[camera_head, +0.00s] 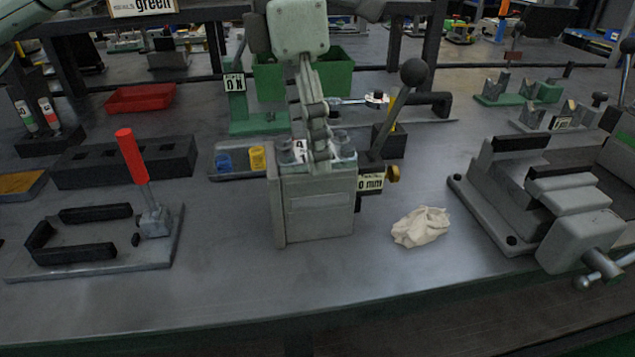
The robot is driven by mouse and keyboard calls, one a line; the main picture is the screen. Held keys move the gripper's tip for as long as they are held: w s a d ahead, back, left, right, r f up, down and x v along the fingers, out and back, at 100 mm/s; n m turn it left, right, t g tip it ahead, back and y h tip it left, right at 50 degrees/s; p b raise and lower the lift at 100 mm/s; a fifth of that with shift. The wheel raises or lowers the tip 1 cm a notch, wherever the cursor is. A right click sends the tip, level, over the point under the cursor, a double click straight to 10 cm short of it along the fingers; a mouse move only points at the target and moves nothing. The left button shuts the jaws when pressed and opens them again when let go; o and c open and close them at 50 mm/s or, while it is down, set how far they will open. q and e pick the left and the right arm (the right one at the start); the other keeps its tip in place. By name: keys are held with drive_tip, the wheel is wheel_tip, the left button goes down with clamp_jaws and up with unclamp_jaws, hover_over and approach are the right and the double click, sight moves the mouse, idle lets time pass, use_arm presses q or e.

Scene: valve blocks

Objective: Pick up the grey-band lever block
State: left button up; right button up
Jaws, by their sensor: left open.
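A grey block (318,205) stands upright at the middle of the bench, with a lighter panel on its front face. I cannot tell whether this lever belongs to the grey block, and no grey band shows clearly. My left gripper (319,163) points down right over the block's top and hides part of it. Its fingers are open; whether they touch the block cannot be told. My right gripper is not in view.
A red-handled clamp fixture (160,220) stands at left and a grey vise (565,200) at right. A crumpled cloth (421,227) lies right of the block. A green bin (335,75) and red tray (140,98) are behind. The front bench strip is clear.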

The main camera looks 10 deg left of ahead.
sight(315, 187)
use_arm(q)
drive_tip(key=shift+d+f+m+y, duration=0.25)
drive_tip(key=shift+f+m+y, duration=0.25)
drive_tip(key=shift+f+y, duration=0.25)
drive_tip(key=f, duration=0.4)
drive_tip(key=f+p, duration=0.1)
drive_tip(key=f, duration=0.1)
drive_tip(key=shift+w+f, duration=0.25)
drive_tip(key=shift+f, duration=0.05)
clamp_jaws()
drive_tip(key=shift+d+r, duration=0.1)
drive_tip(key=shift+r, duration=0.05)
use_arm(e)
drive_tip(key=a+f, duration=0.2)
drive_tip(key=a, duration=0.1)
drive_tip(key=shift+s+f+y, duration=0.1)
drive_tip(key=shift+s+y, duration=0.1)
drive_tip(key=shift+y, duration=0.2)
